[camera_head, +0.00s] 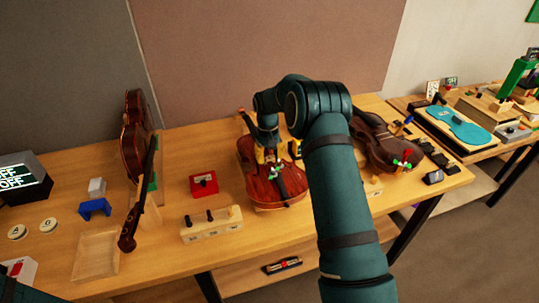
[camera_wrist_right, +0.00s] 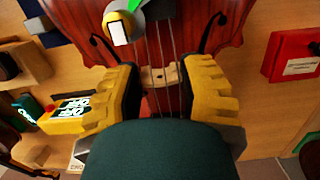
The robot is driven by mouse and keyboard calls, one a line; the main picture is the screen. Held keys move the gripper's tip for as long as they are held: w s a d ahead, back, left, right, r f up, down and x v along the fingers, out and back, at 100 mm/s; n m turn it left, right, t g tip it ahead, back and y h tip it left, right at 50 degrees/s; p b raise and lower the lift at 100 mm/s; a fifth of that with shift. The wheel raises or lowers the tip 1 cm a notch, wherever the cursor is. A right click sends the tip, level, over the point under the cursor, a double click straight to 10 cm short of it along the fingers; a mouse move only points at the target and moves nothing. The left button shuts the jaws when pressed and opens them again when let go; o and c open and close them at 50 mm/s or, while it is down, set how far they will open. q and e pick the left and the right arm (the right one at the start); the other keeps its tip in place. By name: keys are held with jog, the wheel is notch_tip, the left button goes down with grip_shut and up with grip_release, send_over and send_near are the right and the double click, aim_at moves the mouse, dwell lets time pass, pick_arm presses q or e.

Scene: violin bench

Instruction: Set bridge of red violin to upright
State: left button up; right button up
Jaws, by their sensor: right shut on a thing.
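The red violin (camera_head: 262,183) lies on its back on the bench, its neck toward the wall; its red body (camera_wrist_right: 205,22) fills the top of the right wrist view. My right gripper (camera_wrist_right: 158,82) is over the violin's top, with yellow fingers on both sides of the strings. It is shut on the pale wooden bridge (camera_wrist_right: 168,74), which sits between the dark finger pads under the strings. I cannot tell exactly how far the bridge leans. In the head view my right arm partly covers the gripper and hides the bridge. My left gripper is out of view.
A red box (camera_head: 203,184) and a wooden block with pegs (camera_head: 211,224) stand left of the violin. A darker violin (camera_head: 385,143) lies to its right. Another violin (camera_head: 137,139) stands upright at left. A shallow wooden tray (camera_head: 96,257) lies front left.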

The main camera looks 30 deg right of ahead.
jog(key=shift+s+f, duration=0.1)
jog(key=o, duration=1.2)
jog(key=shift+o, duration=0.2)
notch_tip(320, 180, up, 12)
jog(key=w, duration=0.1)
jog(key=shift+w+d, duration=0.15)
jog(key=shift+w, duration=0.1)
